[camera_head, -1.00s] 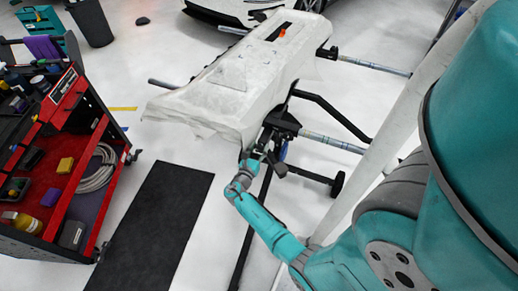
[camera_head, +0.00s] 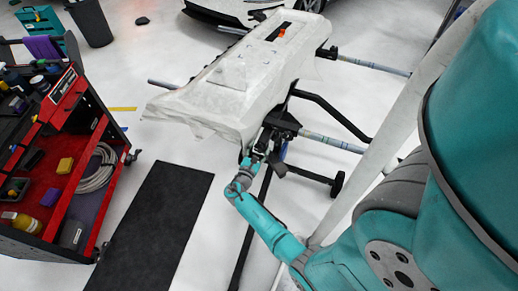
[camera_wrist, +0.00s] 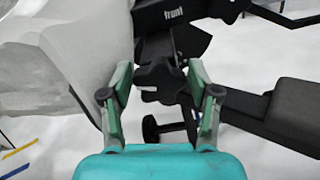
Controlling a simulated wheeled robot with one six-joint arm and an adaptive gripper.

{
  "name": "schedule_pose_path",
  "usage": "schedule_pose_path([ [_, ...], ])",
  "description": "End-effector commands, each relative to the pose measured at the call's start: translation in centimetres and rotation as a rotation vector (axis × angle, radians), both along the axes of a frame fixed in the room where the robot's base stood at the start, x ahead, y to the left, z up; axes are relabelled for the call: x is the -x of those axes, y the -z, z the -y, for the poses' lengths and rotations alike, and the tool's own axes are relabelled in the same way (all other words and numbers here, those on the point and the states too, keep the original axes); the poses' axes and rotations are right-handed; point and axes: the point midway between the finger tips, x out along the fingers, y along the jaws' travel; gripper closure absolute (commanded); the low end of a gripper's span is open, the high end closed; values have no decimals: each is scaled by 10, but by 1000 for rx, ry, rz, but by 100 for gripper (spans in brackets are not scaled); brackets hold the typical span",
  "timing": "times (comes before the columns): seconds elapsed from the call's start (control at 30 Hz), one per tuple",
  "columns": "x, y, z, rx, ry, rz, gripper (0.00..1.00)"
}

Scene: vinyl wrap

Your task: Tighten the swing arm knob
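The swing arm knob (camera_wrist: 158,82) is a dark lobed knob under the black bracket marked "front" in the wrist view. My gripper (camera_wrist: 158,84) is open, with one green-grey finger on each side of the knob. Gaps show between the fingers and the knob, and I cannot tell whether either finger touches it. In the head view my gripper (camera_head: 258,156) is at the near end of the stand, by the black bracket (camera_head: 282,121). The knob is too small and hidden to make out there.
A white-covered panel (camera_head: 222,100) lies on the stand, close left of my gripper. A padded black arm (camera_wrist: 290,112) sticks out at right in the wrist view. A red tool cart (camera_head: 75,165) stands left, beside a black mat (camera_head: 155,225). Open floor lies between mat and stand.

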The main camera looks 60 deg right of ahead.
Motion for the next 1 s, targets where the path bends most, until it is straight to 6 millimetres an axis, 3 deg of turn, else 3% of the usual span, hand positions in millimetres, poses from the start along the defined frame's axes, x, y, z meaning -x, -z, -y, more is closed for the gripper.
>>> schedule_pose_path([
  [0.47,-1,0,-9,-1,-4,0,26],
  [1.0,3,0,-99,0,-4,-1,26],
])
